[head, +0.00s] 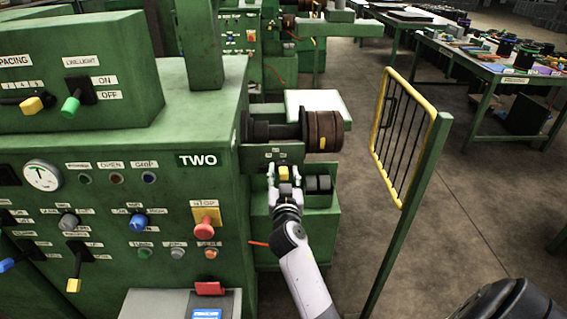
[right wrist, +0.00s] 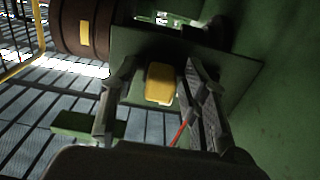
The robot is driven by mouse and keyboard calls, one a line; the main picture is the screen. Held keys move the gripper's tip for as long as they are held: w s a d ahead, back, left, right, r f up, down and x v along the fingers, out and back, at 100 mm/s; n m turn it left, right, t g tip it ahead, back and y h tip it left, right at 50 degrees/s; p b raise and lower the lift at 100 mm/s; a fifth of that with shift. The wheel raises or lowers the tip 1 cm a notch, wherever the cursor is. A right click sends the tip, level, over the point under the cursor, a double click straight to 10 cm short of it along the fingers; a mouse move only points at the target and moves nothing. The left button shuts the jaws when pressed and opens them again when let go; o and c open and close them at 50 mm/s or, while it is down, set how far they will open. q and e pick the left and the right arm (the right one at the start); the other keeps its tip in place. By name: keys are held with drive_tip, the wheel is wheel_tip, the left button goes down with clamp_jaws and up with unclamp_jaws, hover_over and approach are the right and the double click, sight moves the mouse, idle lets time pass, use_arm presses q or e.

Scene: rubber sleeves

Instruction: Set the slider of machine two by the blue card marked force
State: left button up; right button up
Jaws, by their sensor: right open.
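Machine two (head: 225,130) is the green cabinet with a "TWO" label. A small yellow block-shaped knob (head: 284,173) sits on its right side, below a plate with small marks; it looks like the slider. My right gripper (head: 284,180) is open, with one finger on each side of the knob. In the right wrist view the yellow knob (right wrist: 160,83) stands between the open fingers, with a visible gap on the left; contact on the right cannot be told. A blue patch with white writing (head: 207,314) shows at the bottom edge, cut off and unreadable. My left gripper is not in view.
A dark roller with a brown drum (head: 322,131) is just above my right gripper. A yellow-framed guard gate (head: 402,140) on a green post stands to the right. Another yellow knob (head: 32,104) sits under the "SPACING" label. The floor between the gate and the machine is clear.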

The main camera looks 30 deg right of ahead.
drive_tip(key=shift+w+r, duration=0.1)
drive_tip(key=shift+w, duration=0.05)
drive_tip(key=shift+c, duration=0.2)
clamp_jaws()
idle(0.4)
